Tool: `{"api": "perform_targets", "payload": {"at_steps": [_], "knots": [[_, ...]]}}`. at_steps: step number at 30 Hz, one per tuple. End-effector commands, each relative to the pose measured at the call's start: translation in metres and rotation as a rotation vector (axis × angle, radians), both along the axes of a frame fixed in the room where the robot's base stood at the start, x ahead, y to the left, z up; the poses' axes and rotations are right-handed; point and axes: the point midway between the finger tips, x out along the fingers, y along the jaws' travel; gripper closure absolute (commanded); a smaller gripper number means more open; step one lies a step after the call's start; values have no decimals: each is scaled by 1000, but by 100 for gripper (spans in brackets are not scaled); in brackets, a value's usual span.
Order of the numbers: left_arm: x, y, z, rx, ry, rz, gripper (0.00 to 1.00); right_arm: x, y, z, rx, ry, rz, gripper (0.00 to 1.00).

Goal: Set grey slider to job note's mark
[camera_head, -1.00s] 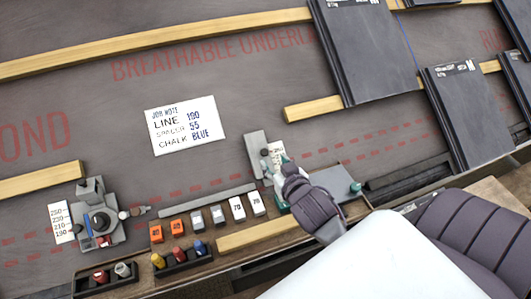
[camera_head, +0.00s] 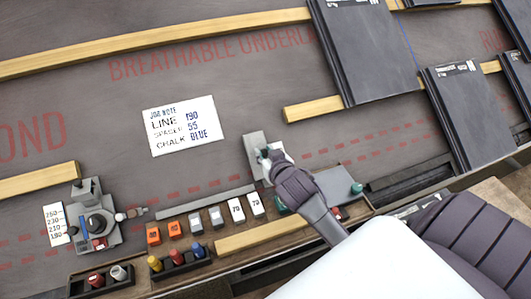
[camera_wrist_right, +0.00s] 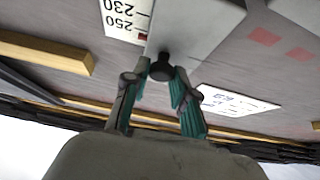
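The grey slider (camera_head: 253,146) is a flat plate with a dark knob (camera_wrist_right: 160,68), beside a white scale (camera_wrist_right: 122,20). In the right wrist view the scale shows 230 and 250, and a small red pointer (camera_wrist_right: 144,36) sits near 250. My right gripper (camera_wrist_right: 160,80) has its teal fingertips on both sides of the knob and appears closed on it. It also shows in the head view (camera_head: 268,160), where it hides part of the scale. The job note (camera_head: 183,125) reads LINE 190, SPACER 55, CHALK BLUE. My left gripper is out of view.
A grey device (camera_head: 95,222) with a second scale (camera_head: 56,224) stands at left. Orange, grey and white blocks (camera_head: 195,223) and coloured chalks (camera_head: 178,257) lie along the front. Wooden battens (camera_head: 312,108) and dark tiles (camera_head: 365,55) are behind and right.

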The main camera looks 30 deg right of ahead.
Motion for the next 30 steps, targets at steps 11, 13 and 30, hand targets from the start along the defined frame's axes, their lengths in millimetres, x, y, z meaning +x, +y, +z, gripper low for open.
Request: {"api": "perform_targets", "payload": {"at_steps": [11, 13, 30], "knots": [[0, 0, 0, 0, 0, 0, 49, 0, 0, 0, 0, 0, 0, 100], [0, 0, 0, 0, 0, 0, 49, -2, 1, -1, 2, 1, 1, 100], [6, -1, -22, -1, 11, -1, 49, -26, 6, -19, 1, 1, 0, 63]]}}
